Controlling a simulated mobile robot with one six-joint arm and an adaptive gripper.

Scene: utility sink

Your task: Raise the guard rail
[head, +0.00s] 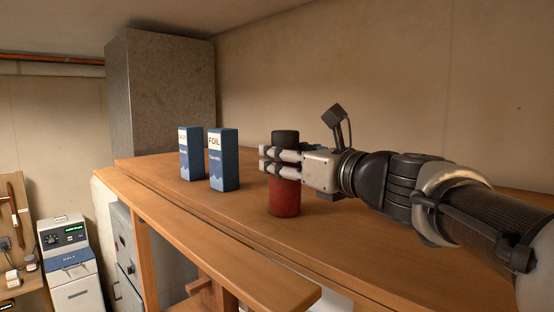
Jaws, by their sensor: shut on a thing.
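A long wooden board (215,243) runs along the front edge of the wooden top (350,235), slightly below its surface. It looks like the guard rail and seems to be down, but I cannot be sure. My gripper (264,161) is away from this board, above the wooden top. It is shut on a red canister (284,198) with a dark lid, which stands upright on or very near the top. The fingers cross the canister's upper part and hide some of it.
Two blue and white boxes, one marked FOIL (223,160) and another box (190,154), stand left of the canister. A tall grey block (160,90) is behind them. A white machine (70,262) stands lower left. The top's front strip looks clear.

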